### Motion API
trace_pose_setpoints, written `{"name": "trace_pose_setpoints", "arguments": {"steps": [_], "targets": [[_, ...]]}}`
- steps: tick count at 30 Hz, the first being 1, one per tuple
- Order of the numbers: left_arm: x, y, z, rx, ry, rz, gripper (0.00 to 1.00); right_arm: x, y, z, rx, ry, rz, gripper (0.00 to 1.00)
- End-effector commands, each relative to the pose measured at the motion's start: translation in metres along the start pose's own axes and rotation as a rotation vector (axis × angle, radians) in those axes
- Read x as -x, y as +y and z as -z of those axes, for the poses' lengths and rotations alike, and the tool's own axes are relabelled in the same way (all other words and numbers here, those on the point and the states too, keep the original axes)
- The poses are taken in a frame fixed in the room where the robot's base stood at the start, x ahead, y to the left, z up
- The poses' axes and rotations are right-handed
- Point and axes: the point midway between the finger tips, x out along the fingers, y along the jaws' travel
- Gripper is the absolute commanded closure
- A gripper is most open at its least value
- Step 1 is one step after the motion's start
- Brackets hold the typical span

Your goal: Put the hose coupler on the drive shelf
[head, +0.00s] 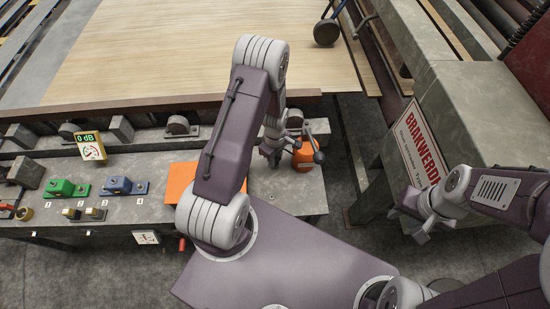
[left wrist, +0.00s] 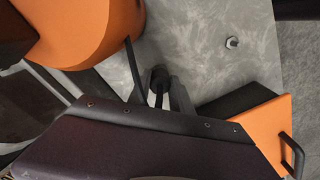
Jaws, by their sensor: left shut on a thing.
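My left gripper (head: 273,153) is low over the right end of a grey metal bench (head: 259,184). It is shut on a small dark piece (left wrist: 160,78), which looks like the hose coupler. The fingers and the arm hide most of it, and I cannot tell whether it touches the bench. No label marks the drive shelf; the grey bench may be it. My right gripper (head: 428,215) hangs empty at the right, in front of a grey cabinet; its jaw gap is unclear.
A round orange object (head: 304,157) stands close right of my left gripper. An orange piece (head: 180,181) lies left. Green (head: 59,188) and blue (head: 118,185) devices and a 0 dB meter (head: 90,146) are further left. A nut (left wrist: 232,42) lies on bare surface.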

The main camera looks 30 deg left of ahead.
Motion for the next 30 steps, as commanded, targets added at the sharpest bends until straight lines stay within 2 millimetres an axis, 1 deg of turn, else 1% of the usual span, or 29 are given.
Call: {"name": "trace_pose_setpoints", "arguments": {"steps": [3,7,8,9,10,18,21,22,23,26,30], "targets": [[0.001,0.0,0.0,0.0,0.0,0.0,1.0,0.0,0.0,0.0,0.0,0.0,0.0,0.64],[-0.004,0.0,0.0,0.0,0.0,0.0,1.0,-0.004,0.0,0.0,0.0,0.0,0.0,0.64],[-0.004,0.0,0.0,0.0,0.0,0.0,0.72,-0.003,0.0,0.0,0.0,0.0,0.0,0.64],[-0.003,0.0,0.0,0.0,0.0,0.0,0.61,-0.002,0.0,0.0,0.0,0.0,0.0,0.64],[-0.003,0.0,0.0,0.0,0.0,0.0,0.53,-0.002,0.0,0.0,0.0,0.0,0.0,0.64],[-0.003,0.0,0.0,0.0,0.0,0.0,0.53,-0.002,0.0,0.0,0.0,0.0,0.0,0.64],[0.004,0.0,0.0,0.0,0.0,-0.001,0.53,0.003,0.0,0.0,0.0,0.0,0.0,0.64],[0.006,0.001,0.0,0.0,0.001,-0.002,0.53,0.001,0.0,0.0,0.0,0.0,0.0,0.64],[0.01,0.001,0.0,0.0,0.001,-0.003,0.53,0.001,0.0,0.0,0.0,0.0,0.0,0.64],[0.031,0.001,0.0,0.0,0.002,-0.005,0.53,0.002,0.0,0.0,0.0,0.0,0.0,0.64],[0.067,0.002,0.001,0.0,0.003,-0.007,0.53,0.003,0.0,0.0,0.0,0.0,0.0,0.64]]}}
